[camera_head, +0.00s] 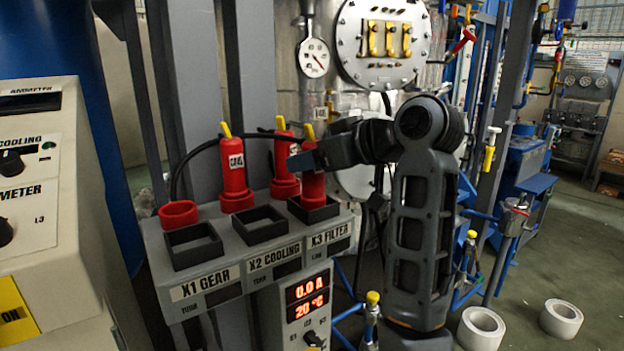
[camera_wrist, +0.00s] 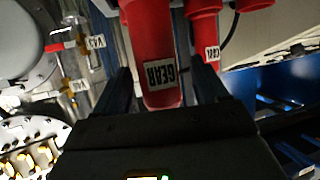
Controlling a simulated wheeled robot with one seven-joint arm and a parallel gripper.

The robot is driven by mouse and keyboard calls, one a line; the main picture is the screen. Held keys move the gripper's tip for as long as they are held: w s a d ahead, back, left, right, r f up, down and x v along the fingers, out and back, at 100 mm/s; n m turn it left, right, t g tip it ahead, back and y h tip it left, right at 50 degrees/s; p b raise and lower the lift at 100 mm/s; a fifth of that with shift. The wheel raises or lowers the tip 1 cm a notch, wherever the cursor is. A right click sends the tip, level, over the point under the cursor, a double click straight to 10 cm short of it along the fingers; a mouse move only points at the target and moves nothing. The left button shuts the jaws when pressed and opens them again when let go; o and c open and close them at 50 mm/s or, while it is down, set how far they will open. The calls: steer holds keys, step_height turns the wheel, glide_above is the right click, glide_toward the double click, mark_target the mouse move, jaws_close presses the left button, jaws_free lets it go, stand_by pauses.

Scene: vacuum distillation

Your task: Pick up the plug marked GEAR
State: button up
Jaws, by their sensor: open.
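The plug marked GEAR (camera_wrist: 160,60) is red, and its label is readable in the wrist view. It lies between the two fingers of my gripper (camera_wrist: 160,88), which are open on either side of it. In the head view, my gripper (camera_head: 304,160) is at the rightmost red plug (camera_head: 313,188), which appears to stand upright in the black square socket above the X3 FILTER label. The fingers hide part of this plug, and its label is not visible there. Two more red plugs, the left one (camera_head: 234,178) and the middle one (camera_head: 284,165), stand upright behind the sockets.
The square sockets above X1 GEAR (camera_head: 194,262) and X2 COOLING (camera_head: 262,236) are empty. An empty red ring holder (camera_head: 178,213) sits at the back left. A black cable (camera_head: 188,160) arches behind the plugs. A beige ammeter console (camera_head: 45,230) stands at the left.

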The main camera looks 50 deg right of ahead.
mark_target(308, 139)
steer(key=shift+x, duration=1.2)
steer(key=c, duration=1.2)
steer(key=shift+r, duration=0.1)
steer(key=shift+c, duration=0.2)
steer(key=shift+r, duration=0.5)
step_height(308, 139, up, 3)
steer(key=shift+d+r, duration=0.1)
steer(key=shift+r, duration=0.1)
steer(key=s+d+r, duration=0.6)
steer(key=d, duration=0.3)
steer(key=shift+s+d+r, duration=0.2)
steer(key=shift+s+r, duration=0.05)
steer(key=shift+s, duration=0.1)
